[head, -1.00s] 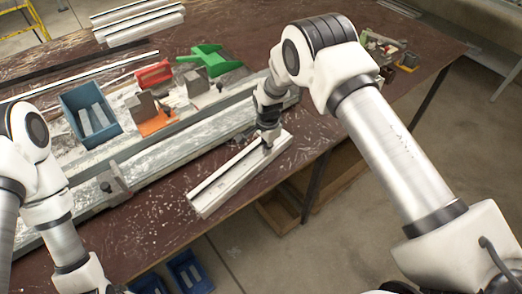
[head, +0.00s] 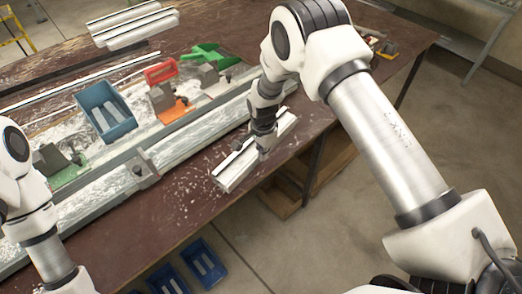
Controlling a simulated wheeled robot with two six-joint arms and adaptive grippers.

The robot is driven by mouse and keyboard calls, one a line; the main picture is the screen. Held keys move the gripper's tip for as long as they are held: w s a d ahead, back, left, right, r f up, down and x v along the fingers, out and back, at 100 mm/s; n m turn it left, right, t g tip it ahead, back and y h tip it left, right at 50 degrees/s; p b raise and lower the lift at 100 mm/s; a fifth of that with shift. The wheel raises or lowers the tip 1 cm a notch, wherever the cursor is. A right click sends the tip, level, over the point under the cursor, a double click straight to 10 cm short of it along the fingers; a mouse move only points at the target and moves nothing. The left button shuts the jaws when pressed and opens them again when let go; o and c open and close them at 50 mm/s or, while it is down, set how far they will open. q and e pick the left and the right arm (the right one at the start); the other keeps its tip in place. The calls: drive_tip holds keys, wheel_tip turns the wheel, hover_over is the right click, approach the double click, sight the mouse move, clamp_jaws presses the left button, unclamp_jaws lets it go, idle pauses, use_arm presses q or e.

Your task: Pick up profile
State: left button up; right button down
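The profile, a light aluminium bar (head: 231,176), lies slantwise on the brown table near its front edge. My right gripper (head: 264,151) points down at it near the middle of its length. The black fingers cover part of the bar. They are too small and dark to tell whether they are open or shut on it. The profile seems to rest on the table. My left arm comes in at the lower left, but its gripper is outside the picture.
A long metal rail with a clamp block (head: 142,168) runs behind the profile. Behind it stand a blue bin (head: 105,111), a red clamp (head: 160,72), an orange-based block (head: 172,107) and a green piece (head: 211,54). More profiles (head: 135,24) lie at the back left. Blue bins (head: 204,263) sit below the table.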

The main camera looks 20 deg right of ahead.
drive_tip(key=shift+w+d+f, duration=0.15)
drive_tip(key=shift+d+f, duration=0.1)
drive_tip(key=shift+d, duration=0.1)
drive_tip(key=c, duration=1.7)
unclamp_jaws()
drive_tip(key=o, duration=1.3)
drive_tip(key=shift+a+r, duration=0.15)
drive_tip(key=shift+a, duration=0.1)
drive_tip(key=shift+d, duration=0.1)
